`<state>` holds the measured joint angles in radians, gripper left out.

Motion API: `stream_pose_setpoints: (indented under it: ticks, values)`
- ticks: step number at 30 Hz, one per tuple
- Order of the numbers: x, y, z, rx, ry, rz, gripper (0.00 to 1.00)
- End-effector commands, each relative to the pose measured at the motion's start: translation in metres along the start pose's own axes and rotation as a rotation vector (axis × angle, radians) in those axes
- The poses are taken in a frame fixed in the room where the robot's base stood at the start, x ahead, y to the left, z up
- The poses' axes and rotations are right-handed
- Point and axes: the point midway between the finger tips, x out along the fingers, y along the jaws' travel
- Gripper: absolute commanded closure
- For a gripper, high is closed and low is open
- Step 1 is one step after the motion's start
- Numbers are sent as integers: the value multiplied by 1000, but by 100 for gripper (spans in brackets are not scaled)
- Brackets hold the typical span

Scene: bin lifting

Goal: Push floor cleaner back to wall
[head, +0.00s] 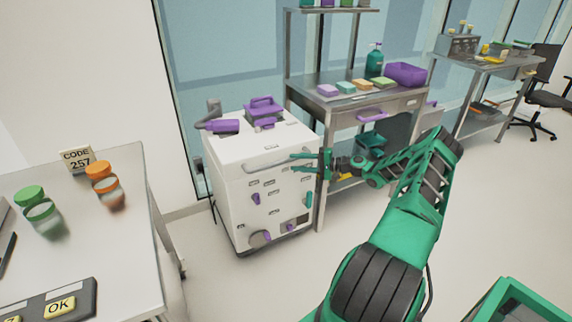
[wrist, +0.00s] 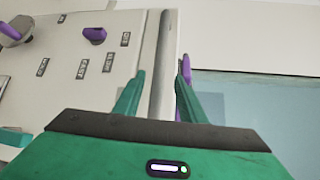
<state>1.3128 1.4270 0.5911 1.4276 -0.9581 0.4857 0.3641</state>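The floor cleaner (head: 240,200) is a white boxy machine with purple fittings and small labels on its front. It stands upright on the floor close to the glass wall, left of the steel bench. A grey handle bar (head: 265,163) runs along its upper front edge. My gripper (head: 295,162) is at the right end of this bar, with its green fingers spread. In the wrist view the bar (wrist: 161,65) lies between the fingers, with a gap to each side. The cleaner's labelled front (wrist: 85,60) fills the left of that view. Whether the fingers touch it is unclear.
A steel bench (head: 330,105) with coloured blocks and a purple tub (head: 406,74) stands right of the cleaner. A white table (head: 95,225) with jars is at the left front. A green bin (head: 520,302) sits at the lower right. The middle floor is clear.

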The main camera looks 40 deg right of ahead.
Motion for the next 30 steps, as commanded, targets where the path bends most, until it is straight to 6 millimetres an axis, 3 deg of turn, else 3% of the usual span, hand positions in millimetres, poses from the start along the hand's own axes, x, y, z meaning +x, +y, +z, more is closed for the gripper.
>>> stream_pose_setpoints:
  ticks: [3, 9, 25, 30]
  values:
    - [-15, 0, 0, 0, 1, -1, 63]
    - [-23, 0, 0, 1, -2, -1, 63]
    - [-23, 0, 1, 0, -2, 1, 63]
    - [-11, -5, 14, -18, -42, 67, 63]
